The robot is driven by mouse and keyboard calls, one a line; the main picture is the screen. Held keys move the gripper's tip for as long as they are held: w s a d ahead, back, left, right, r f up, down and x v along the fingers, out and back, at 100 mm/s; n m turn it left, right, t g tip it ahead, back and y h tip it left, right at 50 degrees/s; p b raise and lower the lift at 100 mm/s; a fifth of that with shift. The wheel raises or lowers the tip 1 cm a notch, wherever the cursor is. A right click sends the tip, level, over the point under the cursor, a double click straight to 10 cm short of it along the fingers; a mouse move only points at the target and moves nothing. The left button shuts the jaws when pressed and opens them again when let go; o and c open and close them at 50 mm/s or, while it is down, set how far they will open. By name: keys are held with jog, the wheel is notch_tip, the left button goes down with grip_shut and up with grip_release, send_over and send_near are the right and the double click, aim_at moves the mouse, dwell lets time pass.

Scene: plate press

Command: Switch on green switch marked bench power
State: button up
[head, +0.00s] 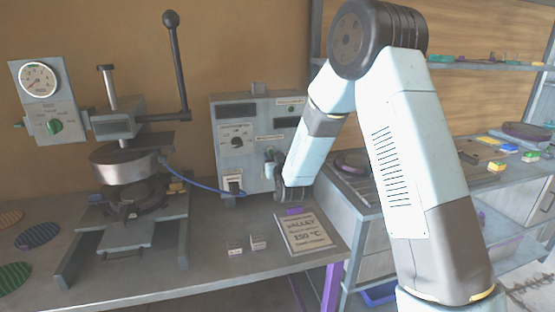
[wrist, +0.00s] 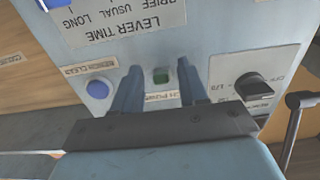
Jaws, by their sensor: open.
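The small green switch (wrist: 161,76) sits on a blue-grey panel (wrist: 215,25), seen upside down in the wrist view. Its label (wrist: 160,97) is partly hidden by my gripper; the letters look like the end of "bench power". My gripper (wrist: 160,68) is open and empty, with one finger on each side of the switch. I cannot tell whether the fingers touch the panel, or which way the switch is set.
A blue button (wrist: 97,89) is left of the fingers and a black knob (wrist: 255,87) is right of them. In the head view, a press (head: 125,165) stands left of the box.

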aim_at(272, 150)
grip_shut()
jog(key=shift+d+r, duration=0.1)
jog(key=shift+d, duration=0.1)
dwell(0.4)
notch_tip(272, 150, up, 2)
jog(key=g+h, duration=0.1)
jog(key=g, duration=0.3)
jog(key=shift+r+g, duration=0.1)
jog(key=shift+g, duration=0.2)
jog(key=shift+w+a+r+g+h, duration=0.15)
jog(key=shift+r+g+h, duration=0.15)
jog(key=shift+g, duration=0.35)
jog(key=shift+s+a+r+g+h, duration=0.1)
jog(key=shift+a+r+g+h, duration=0.15)
jog(key=shift+g, duration=0.4)
jog(key=shift+w+r+g, duration=0.1)
jog(key=shift+r+g, duration=0.1)
jog(key=shift+g, duration=0.3)
jog(key=shift+w+d+r+g+h, duration=0.15)
jog(key=shift+g+h, duration=0.1)
jog(key=shift+g, duration=0.25)
jog(key=shift+w+r+g, duration=0.1)
jog(key=shift+r+g, duration=0.05)
jog(key=shift+g, duration=0.15)
